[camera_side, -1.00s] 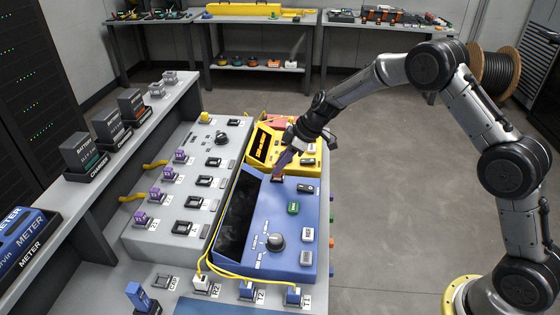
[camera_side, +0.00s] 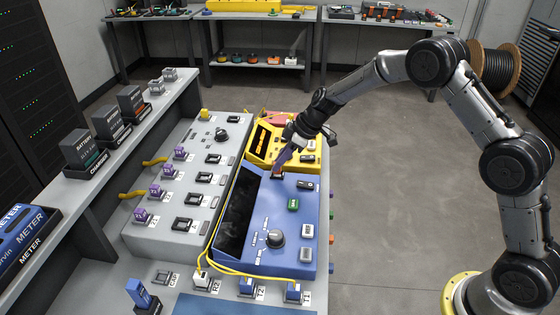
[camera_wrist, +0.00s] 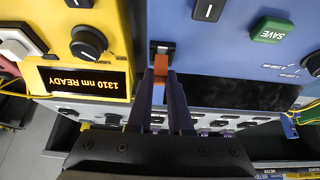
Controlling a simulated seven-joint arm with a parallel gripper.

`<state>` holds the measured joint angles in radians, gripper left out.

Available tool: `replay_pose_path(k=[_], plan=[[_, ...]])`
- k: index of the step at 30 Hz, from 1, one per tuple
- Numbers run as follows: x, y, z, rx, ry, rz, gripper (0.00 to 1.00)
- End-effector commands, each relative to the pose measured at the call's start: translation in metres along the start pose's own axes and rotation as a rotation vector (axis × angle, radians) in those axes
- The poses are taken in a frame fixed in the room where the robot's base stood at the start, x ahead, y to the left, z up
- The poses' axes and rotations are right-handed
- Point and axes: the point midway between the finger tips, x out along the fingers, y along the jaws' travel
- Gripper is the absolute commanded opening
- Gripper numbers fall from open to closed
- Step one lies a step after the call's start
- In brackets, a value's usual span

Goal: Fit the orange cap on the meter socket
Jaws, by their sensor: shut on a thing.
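My gripper (camera_wrist: 181,78) is shut on the orange cap (camera_wrist: 160,66), with its dark fingers on either side. The blue meter (camera_side: 275,215) stands on the bench below the gripper. In the wrist view the dark and light socket (camera_wrist: 162,47) on the blue meter lies right at the cap's far end. I cannot tell whether the cap touches the socket or sits in it. In the side view my gripper (camera_side: 279,168) reaches down to the meter's top edge, where the fingers mostly hide the cap and socket.
A yellow device (camera_side: 262,145) with a lit display stands just behind the blue meter. A grey panel (camera_side: 170,225) with purple plugs lies to the left. Yellow cables (camera_side: 235,273) run along the meter's front. The floor to the right is clear.

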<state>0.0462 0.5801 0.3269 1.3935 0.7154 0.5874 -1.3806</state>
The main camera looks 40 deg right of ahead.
Motion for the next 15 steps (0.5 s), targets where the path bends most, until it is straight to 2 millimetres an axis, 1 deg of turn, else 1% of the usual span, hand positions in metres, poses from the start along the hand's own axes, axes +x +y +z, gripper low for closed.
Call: replay_pose_path(k=[15], plan=[[0.0057,-0.0004,0.0035,0.000,-0.001,-0.002,0.00]])
